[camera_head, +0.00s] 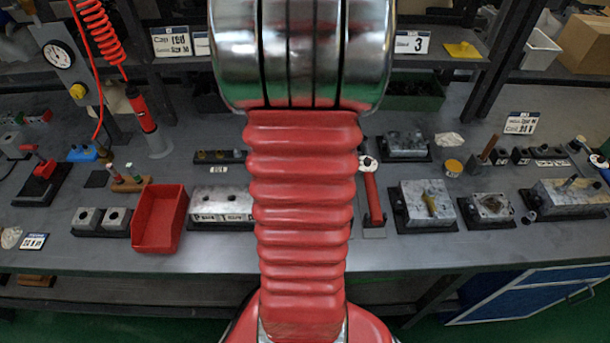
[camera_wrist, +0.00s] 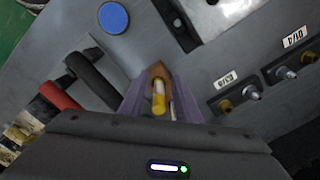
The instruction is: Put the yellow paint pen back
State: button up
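My gripper (camera_wrist: 158,72) shows in the wrist view with two purple fingers close together, pointing down over the grey bench. Between them is the yellow paint pen (camera_wrist: 159,98), a slim yellow rod with a pale band. The fingers appear closed about it, with a brown surface beside its far end. In the head view my red arm hides the gripper and this pen. A small wooden pen rack (camera_head: 130,184) stands at the left of the bench, with a red-topped and a green-topped pen in it.
Metal valve blocks (camera_head: 425,203) fill the right side. In the wrist view a blue disc (camera_wrist: 113,18), a black handle (camera_wrist: 93,80) and labelled fittings (camera_wrist: 238,96) surround the fingers.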

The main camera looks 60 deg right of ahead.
jog(key=shift+r, duration=0.15)
jog(key=r, duration=1.2)
jog(key=shift+s+d, duration=0.1)
jog(key=shift+d, duration=0.1)
jog(key=shift+s, duration=0.15)
dwell(0.4)
